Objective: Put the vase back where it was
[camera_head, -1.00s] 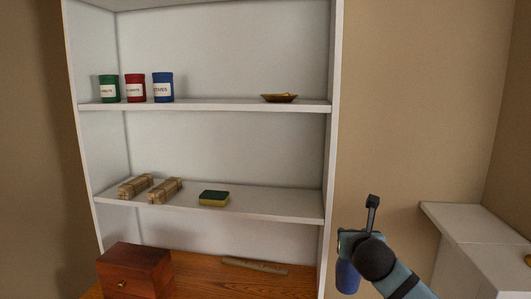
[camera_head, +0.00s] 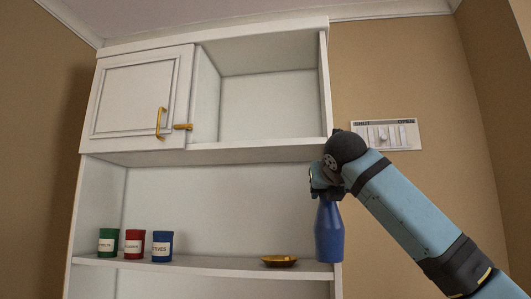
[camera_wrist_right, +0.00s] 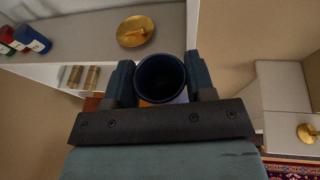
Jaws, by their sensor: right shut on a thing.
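The blue vase (camera_head: 329,232) hangs upright below my right gripper (camera_head: 322,190), in front of the right edge of the white shelf unit. My right gripper is shut on its neck. In the right wrist view the vase's round dark mouth (camera_wrist_right: 160,76) sits between the two fingers of my right gripper (camera_wrist_right: 161,80). The vase is level with the shelf that holds a gold dish (camera_head: 279,261), just right of the dish. I cannot tell whether the vase touches the shelf side. My left gripper is not in view.
Green (camera_head: 109,240), red (camera_head: 135,244) and blue (camera_head: 162,246) labelled tins stand at the left of the dish's shelf (camera_head: 210,265); the middle is clear. Above is a shut cupboard door (camera_head: 135,97) with a gold handle beside an empty open compartment (camera_head: 268,105).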

